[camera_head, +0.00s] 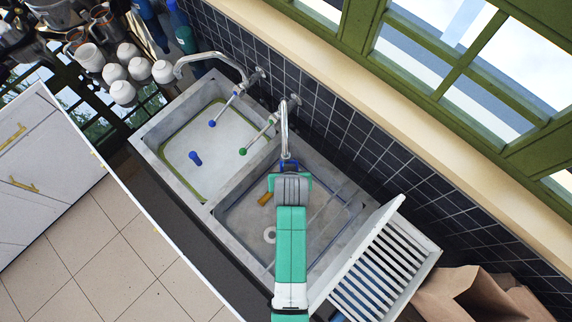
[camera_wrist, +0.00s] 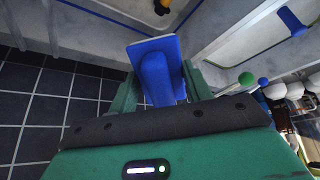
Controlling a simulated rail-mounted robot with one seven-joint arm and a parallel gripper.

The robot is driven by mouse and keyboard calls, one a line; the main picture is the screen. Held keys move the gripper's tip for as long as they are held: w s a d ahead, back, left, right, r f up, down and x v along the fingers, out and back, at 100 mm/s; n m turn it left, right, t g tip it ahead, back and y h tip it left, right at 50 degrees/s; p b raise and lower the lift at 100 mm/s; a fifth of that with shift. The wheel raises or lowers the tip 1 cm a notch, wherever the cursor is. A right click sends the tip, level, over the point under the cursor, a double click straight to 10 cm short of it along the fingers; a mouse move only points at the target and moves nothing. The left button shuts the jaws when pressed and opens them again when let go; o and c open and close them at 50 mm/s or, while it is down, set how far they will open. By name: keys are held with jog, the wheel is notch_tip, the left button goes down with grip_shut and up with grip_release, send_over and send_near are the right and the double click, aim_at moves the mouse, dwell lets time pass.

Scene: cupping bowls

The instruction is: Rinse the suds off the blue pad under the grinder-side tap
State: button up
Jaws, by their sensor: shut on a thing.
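The blue pad (camera_wrist: 160,72) is between the fingers of my gripper (camera_wrist: 158,92), which is shut on it; a pale edge shows along its face, and I cannot tell whether that is suds. In the head view, my gripper (camera_head: 288,178) is over the right basin, with a little of the pad (camera_head: 288,163) showing at the spout end of the right tap (camera_head: 284,128). I cannot tell whether they touch. A green-ended lever (camera_head: 243,152) and a blue-ended lever (camera_head: 212,123) reach over that basin. I see no clear running water.
The left basin (camera_head: 172,138) has a pale floor with a blue object (camera_head: 195,157) over it. A yellow-brown object (camera_head: 264,199) is in the right basin (camera_head: 232,222). A white slatted rack (camera_head: 385,262) stands at right. White cups (camera_head: 123,92) are at upper left. Dark tiled wall lies behind the taps.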

dwell(0.4)
jog(key=shift+a, duration=0.55)
jog(key=shift+d, duration=0.15)
jog(key=shift+d+p, duration=0.3)
jog(key=shift+d, duration=0.2)
jog(key=s+p, duration=0.2)
jog(key=s, duration=0.1)
jog(key=shift+r, duration=0.15)
jog(key=shift+s+a+p, duration=0.1)
jog(key=shift+s+p, duration=1.4)
jog(key=shift+s, duration=1)
